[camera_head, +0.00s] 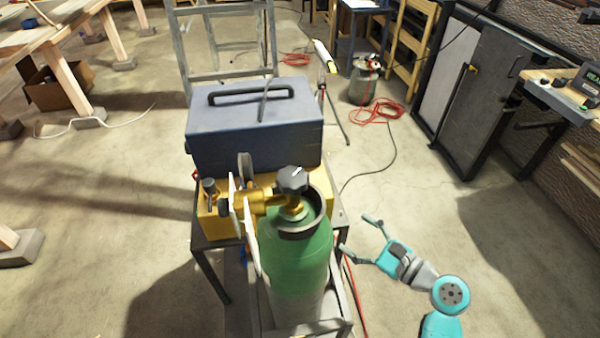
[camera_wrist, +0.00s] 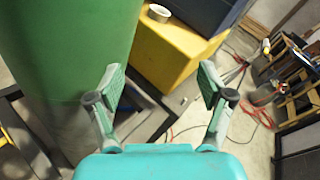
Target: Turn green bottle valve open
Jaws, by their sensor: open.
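The green bottle (camera_head: 296,262) stands upright on a metal cart in the head view, with a grey lower part. Its valve has a dark lobed knob (camera_head: 293,180) on top of a brass body (camera_head: 262,199). My gripper (camera_head: 357,235) is to the right of the bottle, lower than the knob, with its fingers spread and nothing between them. In the wrist view the bottle (camera_wrist: 75,45) fills the upper left and my open gripper (camera_wrist: 161,90) faces past its right side. The knob is out of the wrist view.
A blue-grey box (camera_head: 255,122) with a black handle sits on a yellow case (camera_head: 320,186) behind the bottle. Open floor (camera_head: 430,215) is to the right.

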